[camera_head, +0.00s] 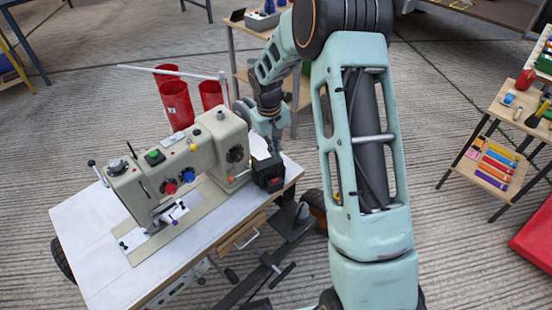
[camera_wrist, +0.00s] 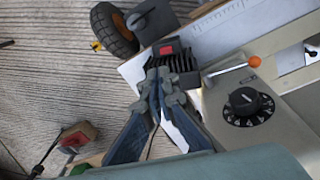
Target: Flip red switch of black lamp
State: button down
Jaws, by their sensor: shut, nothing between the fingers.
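A small black ribbed box, the only likely black lamp (camera_head: 268,173), stands on the right corner of the white sewing table. Its red switch (camera_wrist: 166,50) shows as a red patch on its dark face in the wrist view. My gripper (camera_head: 275,148) points down just above and behind the box, beside the sewing machine. In the wrist view my gripper (camera_wrist: 160,76) is shut and empty, its fingertips overlapping the box below the red patch. I cannot tell whether they touch it. The fingers hide part of the box.
The beige sewing machine (camera_head: 180,165) stands close left of my gripper, with red thread spools (camera_head: 177,102) behind it. Its black dial (camera_wrist: 248,103) and orange knob (camera_wrist: 254,61) are near the fingers. A wooden shelf (camera_head: 500,150) stands far right, with open floor between.

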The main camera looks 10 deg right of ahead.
aim_at(278, 179)
jog(key=f+b, duration=0.1)
jog(key=f, duration=0.3)
jog(key=f+b, duration=0.1)
jog(key=f, duration=0.3)
jog(key=d+f+b, duration=0.1)
jog(key=f, duration=0.3)
jog(key=shift+w+d+f, duration=0.1)
jog(key=shift+w, duration=0.25)
jog(key=shift+d+f+y+p, duration=0.2)
jog(key=shift+d+y+p, duration=0.05)
jog(key=shift+y+p, duration=0.15)
jog(key=shift+a+f, duration=0.1)
jog(key=shift+a, duration=0.1)
jog(key=shift+s+a+r, duration=0.2)
jog(key=shift+a, duration=0.45)
